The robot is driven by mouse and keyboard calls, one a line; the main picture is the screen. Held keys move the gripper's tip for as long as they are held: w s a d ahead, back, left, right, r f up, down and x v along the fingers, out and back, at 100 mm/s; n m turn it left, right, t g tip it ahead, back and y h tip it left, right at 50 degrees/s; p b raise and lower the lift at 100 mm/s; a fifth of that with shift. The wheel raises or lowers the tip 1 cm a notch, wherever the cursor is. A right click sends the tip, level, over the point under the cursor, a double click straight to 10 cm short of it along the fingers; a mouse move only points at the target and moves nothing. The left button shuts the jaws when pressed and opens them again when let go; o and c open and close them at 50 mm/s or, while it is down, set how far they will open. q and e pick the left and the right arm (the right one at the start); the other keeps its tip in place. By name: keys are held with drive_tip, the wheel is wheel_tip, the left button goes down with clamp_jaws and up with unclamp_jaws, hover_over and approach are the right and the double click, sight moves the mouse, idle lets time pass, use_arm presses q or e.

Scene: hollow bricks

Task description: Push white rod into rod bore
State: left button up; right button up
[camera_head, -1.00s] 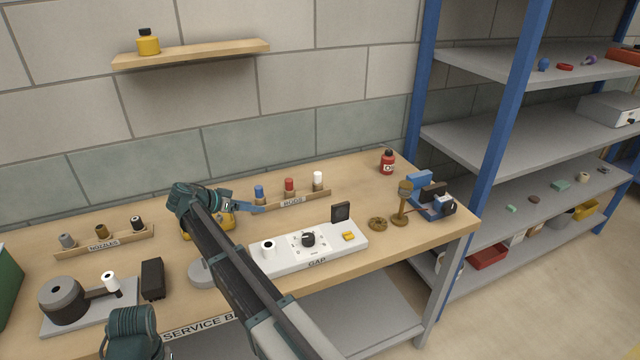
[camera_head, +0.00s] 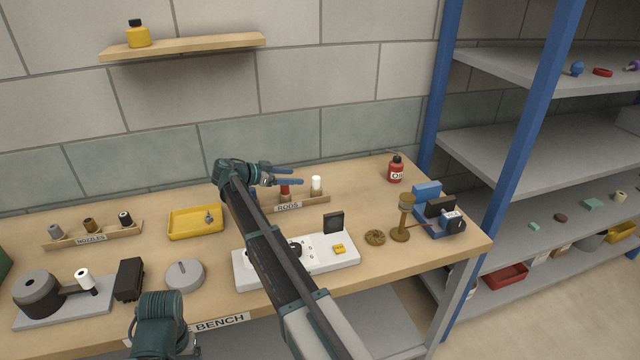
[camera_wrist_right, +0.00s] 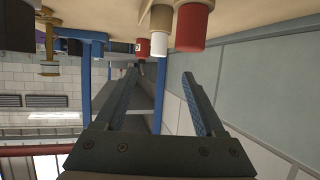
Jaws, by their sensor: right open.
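The white rod (camera_head: 316,184) stands upright at the right end of the wooden RODS rack (camera_head: 318,199). My right gripper (camera_head: 301,176) is open and empty, its fingers pointing right just by the red rod (camera_head: 285,189) and short of the white rod. In the right wrist view the picture is upside down; the white rod (camera_wrist_right: 161,42) and red rod (camera_wrist_right: 193,24) show beyond and above the open fingers (camera_wrist_right: 161,73). The blue rod is mostly hidden by my right arm. I cannot tell which opening is the rod bore. My left gripper is not in view.
A white panel (camera_head: 335,262) with a dial lies partly under my right arm. A brass stand (camera_head: 401,234), a blue device (camera_head: 436,220) and a red bottle (camera_head: 395,170) stand to the right. A yellow tray (camera_head: 180,236) and grey knob (camera_head: 184,275) lie left.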

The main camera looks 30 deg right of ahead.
sight(315, 178)
drive_tip(key=b+x, duration=0.2)
drive_tip(key=x, duration=0.5)
drive_tip(key=shift+f+b, duration=0.2)
drive_tip(key=shift+b, duration=0.2)
drive_tip(key=shift+d+f, duration=0.1)
drive_tip(key=shift+d, duration=0.55)
drive_tip(key=b+x, duration=0.1)
drive_tip(key=x, duration=0.1)
drive_tip(key=b+x, duration=0.1)
drive_tip(key=x, duration=0.1)
drive_tip(key=shift+s+d+f, duration=0.15)
drive_tip(key=shift+f, duration=0.2)
drive_tip(key=shift+d, duration=0.35)
clamp_jaws()
